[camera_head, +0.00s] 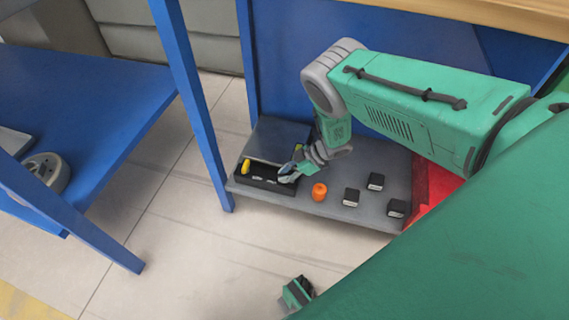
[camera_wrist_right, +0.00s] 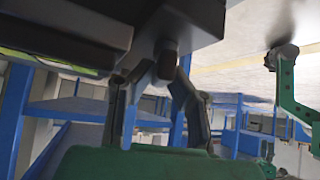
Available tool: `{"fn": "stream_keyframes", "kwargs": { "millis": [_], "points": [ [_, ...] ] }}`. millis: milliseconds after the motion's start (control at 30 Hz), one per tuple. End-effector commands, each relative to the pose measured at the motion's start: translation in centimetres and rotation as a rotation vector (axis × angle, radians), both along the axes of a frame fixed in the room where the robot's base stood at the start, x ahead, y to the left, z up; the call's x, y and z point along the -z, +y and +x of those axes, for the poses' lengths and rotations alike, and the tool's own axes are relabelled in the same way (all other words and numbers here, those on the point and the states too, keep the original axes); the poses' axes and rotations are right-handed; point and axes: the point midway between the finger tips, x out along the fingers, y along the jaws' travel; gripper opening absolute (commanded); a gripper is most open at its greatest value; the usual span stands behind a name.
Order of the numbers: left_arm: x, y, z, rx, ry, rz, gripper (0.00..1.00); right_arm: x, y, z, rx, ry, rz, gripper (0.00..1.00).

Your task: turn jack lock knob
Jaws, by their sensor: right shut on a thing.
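In the wrist view, a small dark knob (camera_wrist_right: 167,66) sticks out from a dark box-like body (camera_wrist_right: 205,22) and lies between the fingers of my right gripper (camera_wrist_right: 158,76). The fingers are closed in on the knob, one on each side. In the head view, my right gripper (camera_head: 287,174) reaches down to the right end of a black open tray or unit (camera_head: 262,184) on a low grey platform (camera_head: 330,208). The knob is hidden or too small to make out there.
On the platform, an orange cylinder (camera_head: 319,192) and several small black blocks (camera_head: 351,197) stand right of the gripper. A yellow piece (camera_head: 246,166) sits at the tray's left end. Blue frame posts (camera_head: 205,125) rise close by. The tiled floor (camera_head: 185,250) in front is mostly clear.

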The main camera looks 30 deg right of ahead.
Motion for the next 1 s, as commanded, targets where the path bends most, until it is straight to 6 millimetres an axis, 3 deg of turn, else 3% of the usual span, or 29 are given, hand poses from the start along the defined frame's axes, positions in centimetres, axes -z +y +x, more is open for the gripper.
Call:
{"fn": "stream_keyframes", "kwargs": {
  "millis": [33,67,100,567,767,1000],
  "points": [
    [0.0,0.0,0.0,0.0,0.0,0.0,0.4,-0.2,0.2,0.4,0.001,-0.008,0.001,0.0],
    [0.0,0.0,0.0,0.0,0.0,0.0,0.4,-0.1,0.2,0.4,0.001,-0.008,0.001,0.2],
    [0.0,0.0,0.0,0.0,0.0,0.0,0.4,-0.1,0.2,0.4,0.001,-0.008,0.001,0.33],
    [-0.1,0.0,-0.1,0.0,-0.003,0.0,0.4,-0.8,-0.7,-0.2,0.003,-0.003,-0.001,0.33],
    [-0.1,0.0,-0.1,0.0,-0.003,0.0,0.4,-3.8,-3.2,-1.5,0.004,-0.004,0.001,0.33],
    [-0.1,0.0,-0.1,0.0,-0.003,0.0,0.4,-3.4,-8.5,-4.6,0.004,-0.003,0.001,0.33]
  ]
}}
